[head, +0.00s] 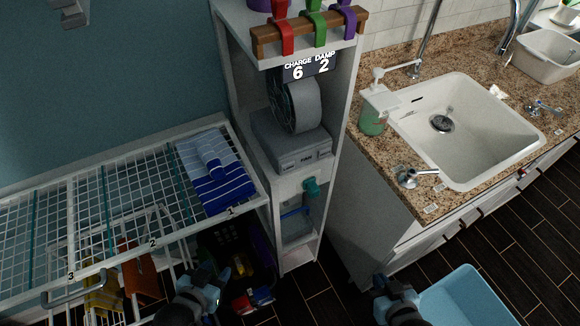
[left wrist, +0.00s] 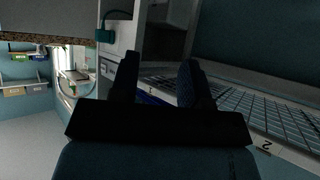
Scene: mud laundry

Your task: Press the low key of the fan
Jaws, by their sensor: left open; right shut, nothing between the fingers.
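The fan (head: 299,106) stands in the upper bay of a narrow white shelf tower, its round grey housing on a grey base (head: 290,140). The base's front (head: 305,161) carries a "FAN" label and small key markings; I cannot read which is the low key. My left gripper (head: 208,274) is open and empty, low in front of the wire rack, left of and below the fan, apart from it. Its two dark fingers (left wrist: 158,75) show spread in the left wrist view. My right gripper (head: 385,280) is shut and empty at the bottom, right of the tower.
A display reading "CHARGE 6 DAMP 2" (head: 310,66) hangs above the fan, under a rail with coloured clips (head: 310,32). The wire rack (head: 110,205) holds folded blue towels (head: 217,175). A blue tub (head: 468,300) stands lower right.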

